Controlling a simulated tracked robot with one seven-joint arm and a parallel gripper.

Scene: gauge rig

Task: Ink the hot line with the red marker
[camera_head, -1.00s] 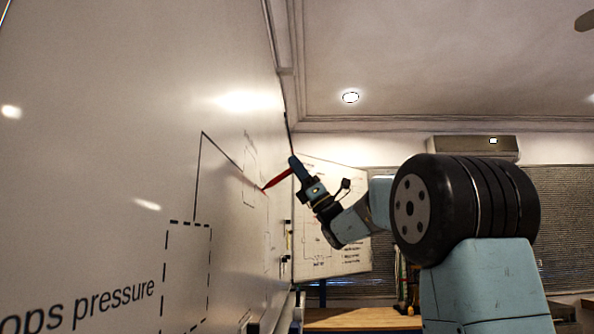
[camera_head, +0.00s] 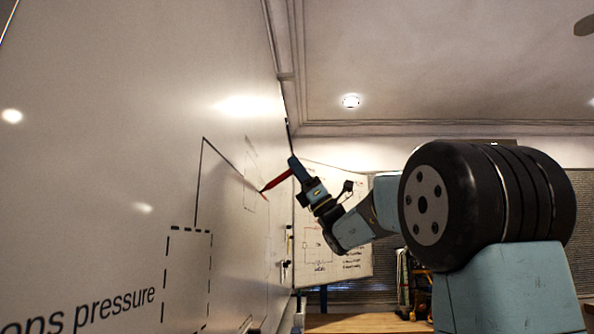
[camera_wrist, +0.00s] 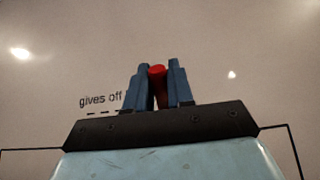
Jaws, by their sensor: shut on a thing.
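The red marker (camera_head: 277,181) is held in my gripper (camera_head: 293,162) and slants down-left to the whiteboard (camera_head: 100,150). Its tip is at or very near the board; I cannot tell whether it touches. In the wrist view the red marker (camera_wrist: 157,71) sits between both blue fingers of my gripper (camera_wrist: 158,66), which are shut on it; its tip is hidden. A dark drawn line (camera_head: 225,158) rises from a dashed box (camera_head: 187,229), then slopes down-right to the marker tip. A small reddish trace shows by the tip. I cannot tell for certain which line is the hot line.
The words "gives off" (camera_wrist: 100,100) and a dashed line show behind my gripper in the wrist view. Large "pressure" lettering (camera_head: 115,309) is at the lower left. A second whiteboard (camera_head: 335,240) and a wooden table (camera_head: 365,323) stand farther back.

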